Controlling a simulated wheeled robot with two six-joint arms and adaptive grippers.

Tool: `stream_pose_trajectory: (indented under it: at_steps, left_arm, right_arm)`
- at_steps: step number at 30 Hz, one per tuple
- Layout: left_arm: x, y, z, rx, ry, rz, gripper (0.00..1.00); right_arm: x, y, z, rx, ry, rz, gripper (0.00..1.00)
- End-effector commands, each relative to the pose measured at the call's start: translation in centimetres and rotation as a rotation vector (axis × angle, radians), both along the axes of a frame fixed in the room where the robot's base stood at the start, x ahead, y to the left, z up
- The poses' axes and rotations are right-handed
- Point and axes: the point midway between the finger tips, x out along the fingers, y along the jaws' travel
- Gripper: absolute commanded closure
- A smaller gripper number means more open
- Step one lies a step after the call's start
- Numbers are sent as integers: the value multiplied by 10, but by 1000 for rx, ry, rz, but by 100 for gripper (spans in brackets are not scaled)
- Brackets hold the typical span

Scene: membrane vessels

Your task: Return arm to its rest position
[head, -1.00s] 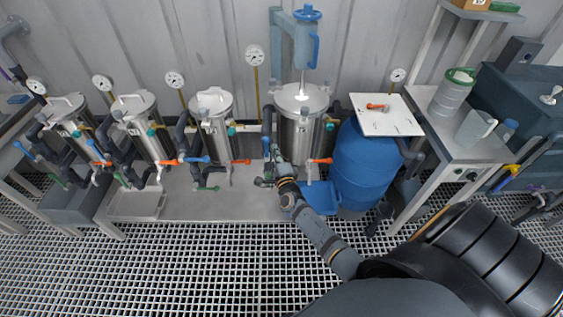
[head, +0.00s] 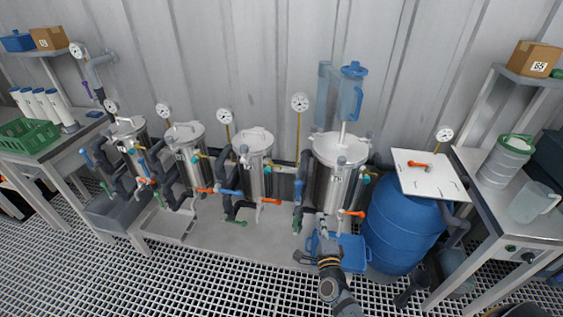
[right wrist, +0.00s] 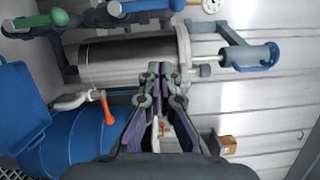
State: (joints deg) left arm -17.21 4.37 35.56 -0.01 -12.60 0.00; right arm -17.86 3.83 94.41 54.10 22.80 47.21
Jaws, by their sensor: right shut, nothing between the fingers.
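I cannot tell if the fingertips touch anything. My left gripper is not in view.
A blue barrel (head: 400,230) with a white lid board (head: 425,180) stands right of the gripper. Orange-handled (head: 352,213) and green-handled (head: 297,225) valves are close by. More steel vessels (head: 255,165) stand to the left. The grating floor in front (head: 220,290) is clear.

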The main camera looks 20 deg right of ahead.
Motion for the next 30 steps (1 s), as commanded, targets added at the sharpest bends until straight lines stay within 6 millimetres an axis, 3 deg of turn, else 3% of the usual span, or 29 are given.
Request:
stream_pose_trajectory:
  at_steps: [2,5,8,11,15,17,21,24,27,30]
  left_arm:
    - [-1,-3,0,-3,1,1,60]
    - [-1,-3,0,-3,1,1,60]
    - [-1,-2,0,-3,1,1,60]
    - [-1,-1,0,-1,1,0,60]
    - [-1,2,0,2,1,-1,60]
    - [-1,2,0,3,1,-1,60]
    - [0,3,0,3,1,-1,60]
    - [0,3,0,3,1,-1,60]
    - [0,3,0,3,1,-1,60]
    - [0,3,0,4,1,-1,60]
  right_arm:
    - [0,0,-1,-2,4,1,100]
    - [-3,4,-23,-60,66,23,100]
    - [-16,13,-82,-217,235,95,100]
    - [-48,25,-164,-435,469,225,100]
    - [-118,35,-268,-717,776,456,100]
    - [-156,36,-306,-824,896,570,100]
    - [-257,35,-378,-1042,1141,868,100]
    - [-325,30,-408,-1156,1269,1078,100]
    - [-376,26,-424,-1230,1348,1243,100]
    - [-405,22,-430,-1269,1386,1344,100]
